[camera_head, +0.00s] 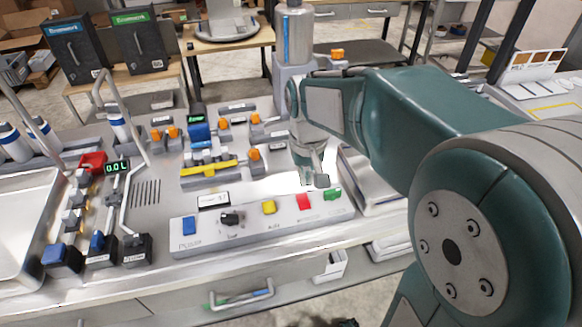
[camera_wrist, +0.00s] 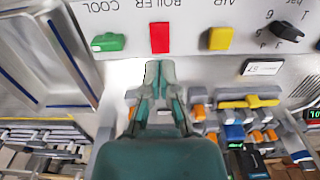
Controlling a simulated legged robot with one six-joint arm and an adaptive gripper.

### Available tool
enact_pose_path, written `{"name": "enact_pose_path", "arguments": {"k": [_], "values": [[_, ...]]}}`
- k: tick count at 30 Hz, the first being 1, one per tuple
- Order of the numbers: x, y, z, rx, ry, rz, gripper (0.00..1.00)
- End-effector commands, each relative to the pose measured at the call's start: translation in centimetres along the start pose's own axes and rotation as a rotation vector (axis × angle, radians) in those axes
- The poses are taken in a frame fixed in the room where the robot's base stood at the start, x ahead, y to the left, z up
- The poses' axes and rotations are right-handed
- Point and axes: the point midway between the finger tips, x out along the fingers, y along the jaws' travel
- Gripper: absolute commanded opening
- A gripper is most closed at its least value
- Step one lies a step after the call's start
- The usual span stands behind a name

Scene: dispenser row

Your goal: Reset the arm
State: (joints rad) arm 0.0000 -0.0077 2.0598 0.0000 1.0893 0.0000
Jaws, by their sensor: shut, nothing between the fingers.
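My arm reaches in from the right in the head view. My gripper (camera_head: 314,180) points down just above the light grey panel (camera_head: 262,231), behind the red button (camera_head: 304,201) and the green button (camera_head: 332,194). In the wrist view my gripper (camera_wrist: 160,72) is shut and empty, its tips close below the red button (camera_wrist: 159,38). A gap to the red button shows in that view; whether the fingertips touch the panel I cannot tell.
The panel also carries a yellow button (camera_head: 269,207), a black knob (camera_head: 230,217) and a blue button (camera_head: 189,225). A yellow bar (camera_head: 208,169) and orange-topped valves stand behind. A metal cylinder (camera_head: 294,36) rises at the back. A tray (camera_head: 30,222) lies left.

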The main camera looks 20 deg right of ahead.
Motion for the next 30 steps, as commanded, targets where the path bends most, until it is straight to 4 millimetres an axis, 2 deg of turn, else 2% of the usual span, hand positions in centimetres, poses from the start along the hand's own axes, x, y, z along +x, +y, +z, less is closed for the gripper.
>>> {"name": "enact_pose_path", "arguments": {"k": [5,8,18,24,30], "values": [[-0.1,0.0,0.1,0.0,0.004,0.0,0.0],[-0.9,0.0,0.9,0.0,0.033,0.0,0.0],[-4.8,0.0,7.7,0.0,0.264,0.0,0.0],[-5.7,0.0,11.6,0.0,0.401,0.0,0.0],[-5.7,0.0,13.8,0.0,0.482,0.0,0.0]]}}
